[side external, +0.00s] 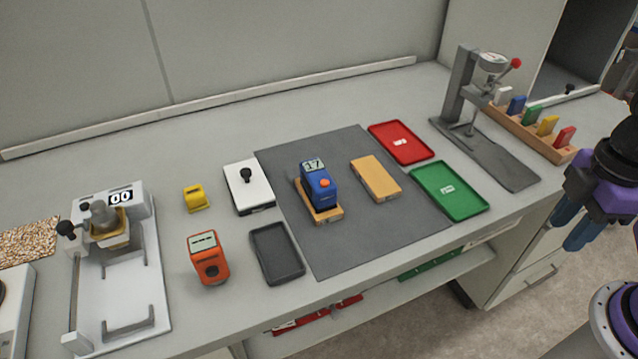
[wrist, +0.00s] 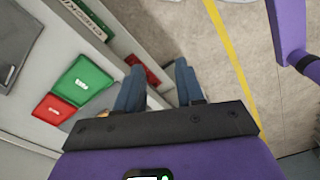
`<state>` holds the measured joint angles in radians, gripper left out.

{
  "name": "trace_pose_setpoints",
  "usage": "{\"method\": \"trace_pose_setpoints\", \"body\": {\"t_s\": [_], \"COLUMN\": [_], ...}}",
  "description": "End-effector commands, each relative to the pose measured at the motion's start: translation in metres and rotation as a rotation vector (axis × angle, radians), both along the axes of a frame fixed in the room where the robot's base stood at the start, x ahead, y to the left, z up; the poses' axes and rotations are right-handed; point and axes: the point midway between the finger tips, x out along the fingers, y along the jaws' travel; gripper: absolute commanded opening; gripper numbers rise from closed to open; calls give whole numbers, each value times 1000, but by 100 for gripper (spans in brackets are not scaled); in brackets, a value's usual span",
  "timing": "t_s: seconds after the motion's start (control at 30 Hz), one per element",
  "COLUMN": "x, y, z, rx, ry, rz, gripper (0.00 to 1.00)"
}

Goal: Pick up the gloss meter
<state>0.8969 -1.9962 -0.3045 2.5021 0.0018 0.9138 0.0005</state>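A blue boxy meter (side external: 318,184) with a small display reading 17 and an orange button looks like the gloss meter. It stands on a wooden block (side external: 331,216) on the dark grey mat (side external: 375,227). An orange handheld device (side external: 207,258) with a display and a dark round part stands farther left, so the name is not certain. My gripper (side external: 574,222) is at the far right, beyond the bench's front edge and well away from both. The wrist view shows its two blue fingers (wrist: 159,88) apart with nothing between them; neither meter can be made out there.
A second wooden block (side external: 376,179), a red tray (side external: 401,143) and a green tray (side external: 450,190) lie right of the blue meter. A grey press stand (side external: 460,90) and a rack of coloured blocks (side external: 530,132) stand at the right. A black tray (side external: 277,254) lies left.

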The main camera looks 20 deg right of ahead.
Motion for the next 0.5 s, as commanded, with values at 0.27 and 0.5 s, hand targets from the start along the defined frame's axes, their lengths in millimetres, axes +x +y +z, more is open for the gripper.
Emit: {"method": "trace_pose_setpoints", "body": {"t_s": [0.27, 0.5], "x": [0, 9], "y": [0, 1], "z": [0, -4], "rx": [0, -46], "ry": [0, -21], "rz": [0, 53], "gripper": [79, 79]}}
